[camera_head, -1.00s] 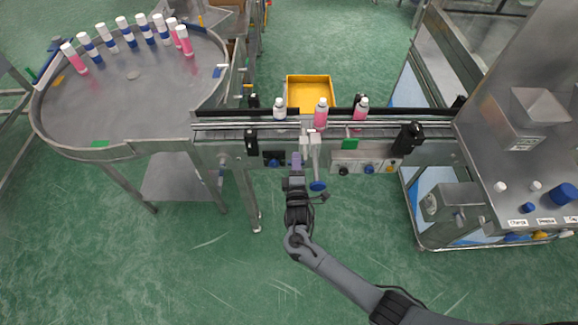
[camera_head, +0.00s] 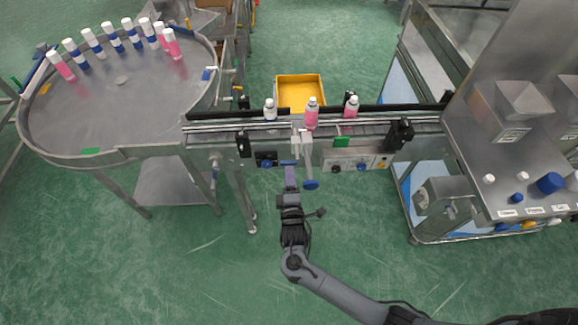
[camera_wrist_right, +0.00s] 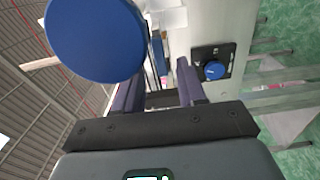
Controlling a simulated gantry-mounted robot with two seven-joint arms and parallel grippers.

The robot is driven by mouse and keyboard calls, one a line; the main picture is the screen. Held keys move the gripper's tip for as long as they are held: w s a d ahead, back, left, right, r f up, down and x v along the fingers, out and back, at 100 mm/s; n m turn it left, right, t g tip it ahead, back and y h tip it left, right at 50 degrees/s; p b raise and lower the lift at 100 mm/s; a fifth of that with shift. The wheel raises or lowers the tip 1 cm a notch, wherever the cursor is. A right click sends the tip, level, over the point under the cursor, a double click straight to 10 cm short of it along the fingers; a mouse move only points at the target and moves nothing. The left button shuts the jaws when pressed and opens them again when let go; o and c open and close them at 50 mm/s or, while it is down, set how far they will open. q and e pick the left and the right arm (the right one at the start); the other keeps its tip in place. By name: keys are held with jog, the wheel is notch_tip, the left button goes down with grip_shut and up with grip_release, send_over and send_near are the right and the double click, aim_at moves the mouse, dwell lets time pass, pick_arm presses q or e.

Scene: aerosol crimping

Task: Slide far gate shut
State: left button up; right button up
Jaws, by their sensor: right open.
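A pale metal gate bracket (camera_head: 302,142) with a rod and blue knob (camera_head: 311,185) sits on the front side of the conveyor (camera_head: 225,130). I cannot tell whether this is the far gate, or how far it is closed. My right gripper (camera_head: 289,163) is open and empty in front of the conveyor, just left of the knob. In the right wrist view, the two purple fingers (camera_wrist_right: 158,92) are apart, and the blue knob (camera_wrist_right: 95,38) looms close beside the left finger. My left gripper is out of view.
A white-and-blue bottle (camera_head: 270,111) and pink bottles (camera_head: 311,114) (camera_head: 350,108) stand on the conveyor. A yellow bin (camera_head: 300,92) lies behind it. A round table (camera_head: 120,110) with several bottles is left; a machine bench (camera_head: 480,160) is right. A control knob (camera_wrist_right: 213,70) is near the gripper.

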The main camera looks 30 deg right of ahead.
jog(key=shift+v, duration=2.5)
jog(key=shift+c, duration=0.3)
